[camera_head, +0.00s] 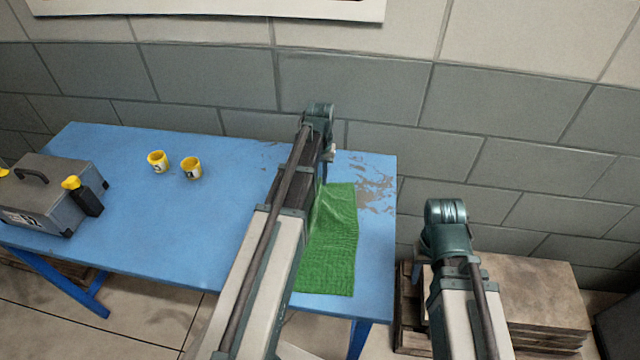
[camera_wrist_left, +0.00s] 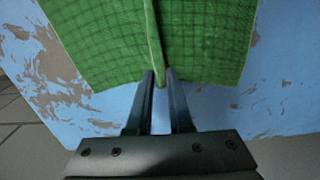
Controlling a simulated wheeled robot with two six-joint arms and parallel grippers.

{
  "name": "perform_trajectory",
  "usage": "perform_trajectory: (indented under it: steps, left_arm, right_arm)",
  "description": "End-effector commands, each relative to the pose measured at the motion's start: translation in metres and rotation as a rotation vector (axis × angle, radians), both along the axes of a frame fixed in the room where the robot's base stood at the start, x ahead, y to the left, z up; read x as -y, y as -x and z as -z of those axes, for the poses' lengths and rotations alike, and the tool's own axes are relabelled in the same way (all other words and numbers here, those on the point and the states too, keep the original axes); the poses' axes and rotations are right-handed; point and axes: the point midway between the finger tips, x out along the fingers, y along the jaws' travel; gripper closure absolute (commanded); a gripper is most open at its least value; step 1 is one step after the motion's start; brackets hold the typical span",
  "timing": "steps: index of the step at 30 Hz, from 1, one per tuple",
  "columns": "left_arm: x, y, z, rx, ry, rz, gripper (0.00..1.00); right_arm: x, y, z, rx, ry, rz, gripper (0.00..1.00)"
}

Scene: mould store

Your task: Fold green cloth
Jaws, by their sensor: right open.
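The green cloth (camera_head: 335,250) lies on the right part of the blue table (camera_head: 225,230), partly hidden behind my left arm. In the left wrist view the cloth (camera_wrist_left: 205,45) has a narrow raised ridge along its middle. My left gripper (camera_wrist_left: 160,76) has its fingertips close together on either side of the ridge's near end, pinching it. In the head view this gripper is mostly hidden by its arm. My right arm's wrist end (camera_head: 447,225) is off the table's right side, apart from the cloth; its fingers are hardly visible.
Two yellow cups (camera_head: 157,161) (camera_head: 190,168) stand at the back left. A grey toolbox (camera_head: 45,195) and a black bottle with a yellow top (camera_head: 88,200) are at the left. A brick wall closes the back. Wooden pallets (camera_head: 535,300) stand right of the table.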

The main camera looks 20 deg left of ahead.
Motion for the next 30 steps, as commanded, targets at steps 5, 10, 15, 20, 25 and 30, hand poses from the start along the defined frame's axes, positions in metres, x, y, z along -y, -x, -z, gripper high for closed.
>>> perform_trajectory:
  steps: [5, 10, 15, 20, 25, 30]
  left_arm:
    - [0.000, 0.000, 0.000, 0.000, 0.000, 0.000, 1.00]
    - [0.000, 0.000, 0.000, 0.000, 0.000, 0.000, 1.00]
    - [0.000, 0.000, 0.000, 0.000, 0.000, 0.000, 1.00]
    - [0.000, 0.001, -0.001, 0.000, 0.000, 0.000, 1.00]
    - [0.002, 0.006, -0.011, 0.000, 0.000, 0.001, 1.00]
    - [0.007, 0.016, -0.032, 0.000, 0.000, 0.002, 1.00]
  right_arm:
    - [0.000, 0.000, 0.000, 0.000, 0.000, 0.000, 0.50]
    - [0.000, 0.000, 0.000, 0.000, 0.000, 0.000, 0.50]
    - [0.000, 0.000, 0.000, 0.000, 0.000, 0.000, 0.50]
    - [0.000, 0.000, -0.001, 0.000, 0.000, 0.000, 0.50]
    - [0.000, 0.000, -0.011, 0.000, 0.000, 0.000, 0.50]
    - [0.000, 0.000, -0.032, 0.000, 0.000, 0.000, 0.50]
